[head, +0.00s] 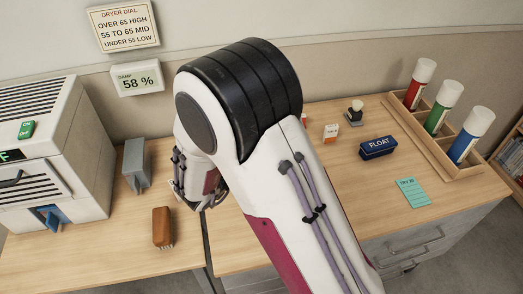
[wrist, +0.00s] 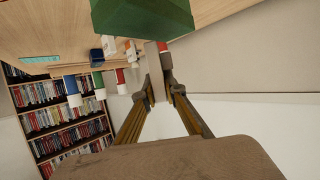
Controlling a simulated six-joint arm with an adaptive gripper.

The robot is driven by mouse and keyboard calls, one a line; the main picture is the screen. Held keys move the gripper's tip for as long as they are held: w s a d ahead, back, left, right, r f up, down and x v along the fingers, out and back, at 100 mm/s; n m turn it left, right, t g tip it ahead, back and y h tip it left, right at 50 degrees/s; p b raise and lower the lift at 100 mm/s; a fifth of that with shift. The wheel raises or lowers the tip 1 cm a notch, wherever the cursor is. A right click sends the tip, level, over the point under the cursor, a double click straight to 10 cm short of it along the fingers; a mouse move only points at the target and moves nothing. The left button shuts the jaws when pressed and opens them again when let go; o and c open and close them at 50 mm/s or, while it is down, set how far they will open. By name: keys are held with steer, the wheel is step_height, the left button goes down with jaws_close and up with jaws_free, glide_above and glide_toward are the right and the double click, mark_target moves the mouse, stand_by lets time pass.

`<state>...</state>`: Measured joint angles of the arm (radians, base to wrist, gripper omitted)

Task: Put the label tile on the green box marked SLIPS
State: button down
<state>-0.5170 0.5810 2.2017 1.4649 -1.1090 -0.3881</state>
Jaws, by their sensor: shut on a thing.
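In the wrist view my gripper (wrist: 160,84) is shut on a thin pale piece (wrist: 157,88), seen nearly edge-on between the fingertips. It looks like the label tile; its face and any writing cannot be read. A green box (wrist: 140,16) is close to the fingertips at the top of the wrist view, on the wood surface. No marking shows on its visible sides. I cannot tell whether the tile touches it. In the head view my arm hides the green box and the fingertips.
A blue box marked FLOAT (head: 378,148), a teal note (head: 412,193), a small orange-and-white box (head: 331,131) and a stamp (head: 354,113) are on the right. A wooden rack (head: 464,168) holds three capped tubes. A white machine (head: 50,150), grey holder (head: 136,163) and brush (head: 162,227) are left.

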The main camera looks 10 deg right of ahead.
steer(key=shift+f, duration=0.8)
steer(key=shift+f, duration=0.1)
steer(key=c, duration=2.1)
jaws_free()
steer(key=v, duration=1.2)
